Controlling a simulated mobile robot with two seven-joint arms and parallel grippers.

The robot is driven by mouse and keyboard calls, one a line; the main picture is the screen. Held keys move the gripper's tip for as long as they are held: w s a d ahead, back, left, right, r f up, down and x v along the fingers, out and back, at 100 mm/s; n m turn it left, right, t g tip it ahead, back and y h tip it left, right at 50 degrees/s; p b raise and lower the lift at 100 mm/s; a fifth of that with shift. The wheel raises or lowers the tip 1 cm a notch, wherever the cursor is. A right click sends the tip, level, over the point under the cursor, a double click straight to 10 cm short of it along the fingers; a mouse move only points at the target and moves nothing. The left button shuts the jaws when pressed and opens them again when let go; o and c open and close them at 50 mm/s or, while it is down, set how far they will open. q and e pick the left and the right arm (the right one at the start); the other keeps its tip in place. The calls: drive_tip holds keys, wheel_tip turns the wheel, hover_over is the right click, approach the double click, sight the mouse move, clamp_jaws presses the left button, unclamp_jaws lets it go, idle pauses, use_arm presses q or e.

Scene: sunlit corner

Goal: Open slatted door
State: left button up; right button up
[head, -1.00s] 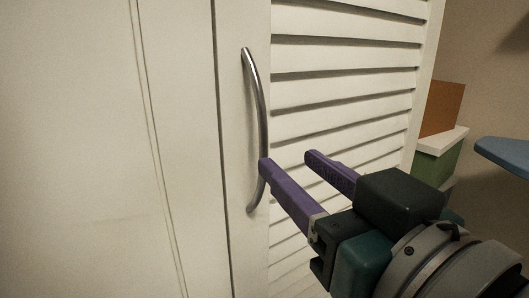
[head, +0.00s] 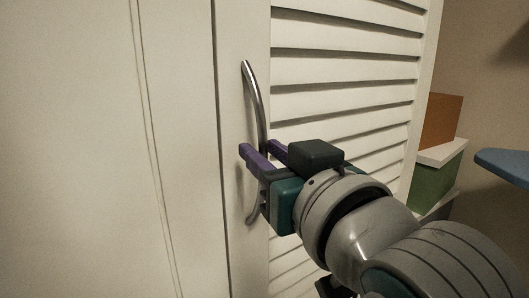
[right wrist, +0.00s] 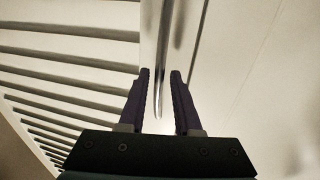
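The white slatted door (head: 345,67) stands closed, filling the middle and right of the head view. Its curved metal bar handle (head: 254,84) runs upright on the door's left stile. My right gripper (head: 257,148) is at the lower half of the handle, with one purple finger on each side of the bar. In the right wrist view, the handle (right wrist: 163,60) runs between the two open fingers (right wrist: 160,72), with gaps visible on both sides. The gripper covers part of the handle in the head view. My left gripper is not in view.
A plain white panel (head: 80,150) stands left of the door. At right are an orange box (head: 441,120), a green box (head: 436,183) with a white top, and a blue flat surface (head: 505,163).

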clamp_jaws()
idle(1.1)
